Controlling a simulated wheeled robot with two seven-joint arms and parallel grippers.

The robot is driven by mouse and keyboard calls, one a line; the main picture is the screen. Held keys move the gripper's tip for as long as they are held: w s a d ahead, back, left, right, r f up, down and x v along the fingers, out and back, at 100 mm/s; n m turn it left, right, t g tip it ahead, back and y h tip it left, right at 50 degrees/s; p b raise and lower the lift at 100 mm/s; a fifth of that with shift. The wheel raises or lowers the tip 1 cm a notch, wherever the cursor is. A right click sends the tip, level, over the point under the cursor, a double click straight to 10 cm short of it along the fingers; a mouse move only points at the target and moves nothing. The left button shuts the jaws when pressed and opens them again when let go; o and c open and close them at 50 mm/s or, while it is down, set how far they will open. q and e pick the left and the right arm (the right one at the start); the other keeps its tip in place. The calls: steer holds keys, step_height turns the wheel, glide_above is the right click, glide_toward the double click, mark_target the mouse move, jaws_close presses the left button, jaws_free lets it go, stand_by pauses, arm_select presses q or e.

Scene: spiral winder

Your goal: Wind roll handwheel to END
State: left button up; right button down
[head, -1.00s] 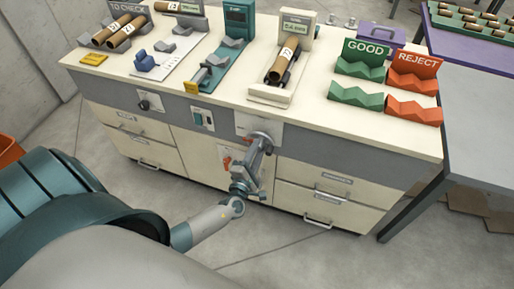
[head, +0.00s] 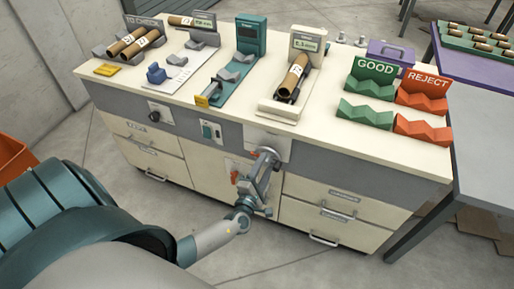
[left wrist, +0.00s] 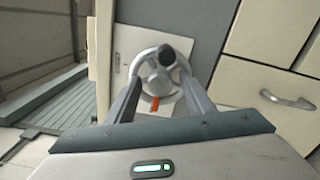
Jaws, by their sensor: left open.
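The roll handwheel (left wrist: 141,60) is a pale grey ring with a round hub and a dark knob at its upper right, on a white panel of the cabinet front. An orange mark (left wrist: 155,104) shows at its lower edge. My left gripper (left wrist: 161,82) is open, its two fingers on either side of the wheel in the left wrist view. I cannot tell whether they touch it. In the head view my left gripper (head: 266,158) reaches up to the panel and mostly hides the wheel. No END mark is readable. My right gripper is not in view.
The cream cabinet (head: 233,190) has drawers with handles (head: 335,216) beside the wheel panel. On top stand gauges, a tube cradle (head: 285,100), a GOOD rack (head: 368,88) and a REJECT rack (head: 424,92). A grey table (head: 485,150) stands at right. The floor before the cabinet is open.

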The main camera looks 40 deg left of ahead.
arm_select(q)
steer(key=shift+s+d+f, duration=0.1)
steer(key=shift+s, duration=0.45)
steer(key=b+v, duration=0.3)
steer(key=v, duration=1.3)
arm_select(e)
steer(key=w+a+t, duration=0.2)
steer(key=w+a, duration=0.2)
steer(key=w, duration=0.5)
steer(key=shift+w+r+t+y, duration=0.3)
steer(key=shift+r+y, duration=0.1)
arm_select(q)
steer(key=shift+s, duration=0.1)
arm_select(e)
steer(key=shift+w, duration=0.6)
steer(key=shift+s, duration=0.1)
